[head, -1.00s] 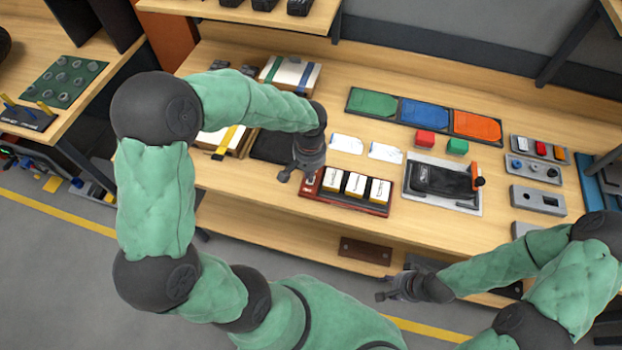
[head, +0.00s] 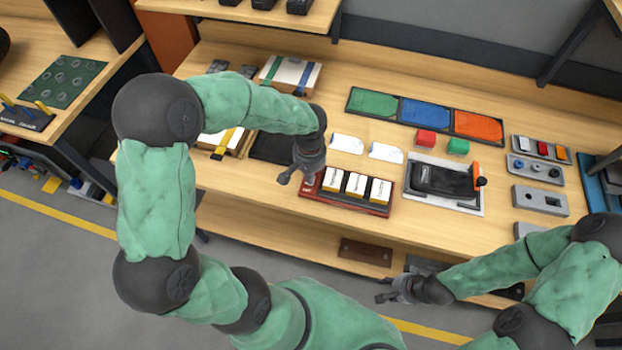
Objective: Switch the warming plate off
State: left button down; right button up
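No part in view is plainly marked as the warming plate. A panel of rocker switches (head: 541,150) in white, red and orange lies at the right of the bench, with a knob panel (head: 535,169) just in front of it. A flat black pad (head: 272,148) lies behind my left gripper. My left gripper (head: 296,181) points down with its fingers apart, empty, at the left end of a red tray (head: 345,204) holding white blocks; I cannot tell whether it touches the tray. My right gripper (head: 379,290) is low in front of the bench, fingers apart and empty, far from the switches.
A black device with an orange-tipped lever (head: 479,182) sits on a grey plate right of the tray. Green, blue and orange panels (head: 425,111) lie farther back.

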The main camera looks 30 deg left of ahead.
pick_arm(q)
jog(key=shift+f, duration=0.35)
jog(key=shift+s, duration=0.1)
jog(key=shift+r, duration=0.4)
jog(key=shift+r+p, duration=2.3)
jog(key=shift+r, duration=0.85)
jog(key=shift+f, duration=0.1)
